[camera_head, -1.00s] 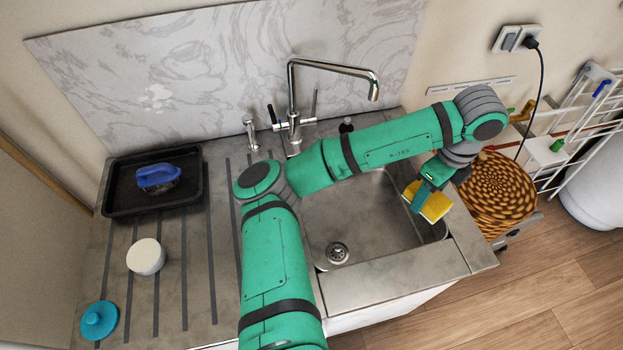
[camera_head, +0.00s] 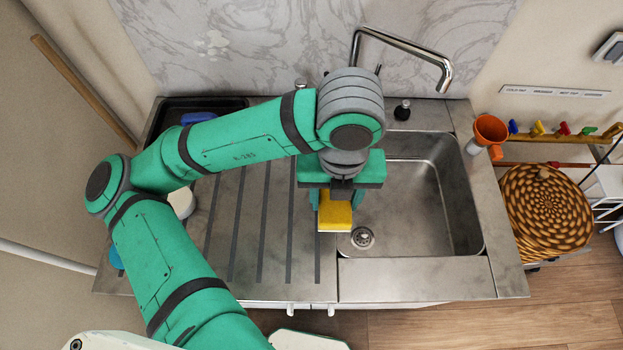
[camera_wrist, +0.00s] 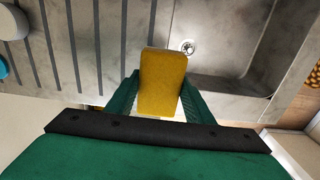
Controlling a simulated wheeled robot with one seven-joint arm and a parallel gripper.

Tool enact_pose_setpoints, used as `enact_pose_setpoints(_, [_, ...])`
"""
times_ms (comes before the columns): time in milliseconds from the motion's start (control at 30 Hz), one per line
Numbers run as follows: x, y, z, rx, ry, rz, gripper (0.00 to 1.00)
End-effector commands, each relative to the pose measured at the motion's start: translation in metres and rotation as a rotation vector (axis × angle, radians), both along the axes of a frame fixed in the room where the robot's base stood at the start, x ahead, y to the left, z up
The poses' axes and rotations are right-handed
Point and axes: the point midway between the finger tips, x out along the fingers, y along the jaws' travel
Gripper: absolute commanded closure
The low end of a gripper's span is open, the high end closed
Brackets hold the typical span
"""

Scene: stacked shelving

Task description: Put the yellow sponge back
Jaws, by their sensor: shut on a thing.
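The yellow sponge (camera_head: 335,214) is held between the two fingers of my gripper (camera_head: 337,200). In the head view it shows just below the wrist, over the left edge of the sink basin. In the wrist view the sponge (camera_wrist: 163,82) stands out between the green fingertips of my gripper (camera_wrist: 160,97), with the drain beyond it to the right. The gripper is shut on it. How high it is above the counter I cannot tell.
The sink basin (camera_head: 420,235) with its drain (camera_head: 362,238) lies to the right, under a tall tap (camera_head: 405,52). The ribbed drainboard (camera_head: 247,225) is bare in the middle. A black tray (camera_head: 180,112) with a blue brush (camera_head: 195,118) is at the back left, partly behind my arm. A white round item (camera_head: 182,203) is beside my arm.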

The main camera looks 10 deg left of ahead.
Motion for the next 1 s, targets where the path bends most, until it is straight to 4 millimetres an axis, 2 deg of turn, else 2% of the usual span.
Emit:
enact_pose_setpoints(100, [-0.009,0.019,0.004,0.002,-0.001,0.013,0.70])
enact_pose_setpoints(300, [-0.008,0.033,0.002,0.002,0.001,0.023,0.70])
enact_pose_setpoints(733, [0.065,0.077,-0.036,0.005,0.002,0.022,0.70])
enact_pose_setpoints(1000, [0.092,0.093,-0.077,0.004,0.002,0.018,0.70])
